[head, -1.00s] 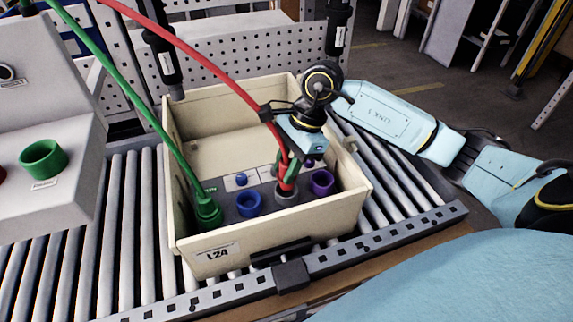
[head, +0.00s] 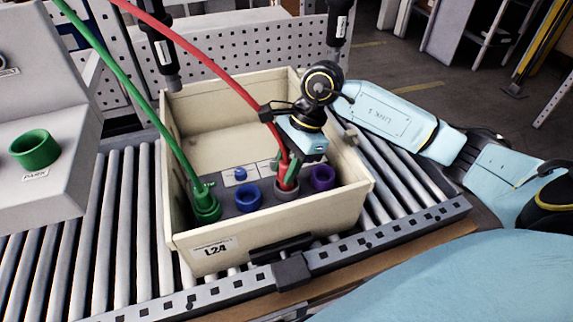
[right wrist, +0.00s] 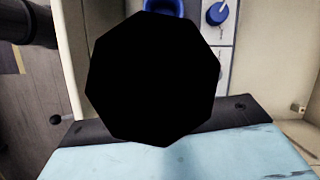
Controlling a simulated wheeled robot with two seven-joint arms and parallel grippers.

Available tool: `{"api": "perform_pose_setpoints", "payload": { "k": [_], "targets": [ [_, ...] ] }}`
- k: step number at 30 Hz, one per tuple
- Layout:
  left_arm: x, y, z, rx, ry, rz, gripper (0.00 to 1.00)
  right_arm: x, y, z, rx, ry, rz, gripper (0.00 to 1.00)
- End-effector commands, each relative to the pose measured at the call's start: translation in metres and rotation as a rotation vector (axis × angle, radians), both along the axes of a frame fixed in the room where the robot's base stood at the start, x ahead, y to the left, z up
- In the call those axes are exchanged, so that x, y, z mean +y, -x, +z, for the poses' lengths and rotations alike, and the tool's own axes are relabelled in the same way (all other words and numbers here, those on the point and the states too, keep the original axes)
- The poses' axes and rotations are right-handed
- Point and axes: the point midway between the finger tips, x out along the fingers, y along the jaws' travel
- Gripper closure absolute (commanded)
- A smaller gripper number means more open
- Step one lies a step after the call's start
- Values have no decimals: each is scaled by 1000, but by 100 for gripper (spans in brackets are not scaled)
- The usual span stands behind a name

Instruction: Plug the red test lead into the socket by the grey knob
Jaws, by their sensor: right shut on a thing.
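The red test lead (head: 215,75) arches in from the top left down into the beige crate. My right gripper (head: 287,166) points down over the crate and is shut on the lead's red plug (head: 287,181). The plug's lower end is within the ring of the grey socket (head: 287,195); how deep it sits I cannot tell. The blue socket (head: 248,197) is left of it and the purple socket (head: 322,178) right of it. The grey knob is not visible; my gripper hides part of the panel behind. My left gripper is out of view.
A green lead (head: 140,108) stands in the green socket (head: 207,207) at left. A blue knob (head: 240,174) sits behind the blue socket, also seen in the right wrist view (right wrist: 217,13). The crate (head: 215,252) walls surround the panel. A black shape blocks the wrist view's middle.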

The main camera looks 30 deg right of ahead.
Motion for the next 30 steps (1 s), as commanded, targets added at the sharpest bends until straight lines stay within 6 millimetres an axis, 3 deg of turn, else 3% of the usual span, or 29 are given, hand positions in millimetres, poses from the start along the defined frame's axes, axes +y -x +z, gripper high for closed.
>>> {"api": "perform_pose_setpoints", "payload": {
  "k": [29,30],
  "targets": [
    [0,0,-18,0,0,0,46,0,0,-19,0,0,0,96],
    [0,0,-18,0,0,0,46,0,0,-19,0,0,0,71]
  ]
}}
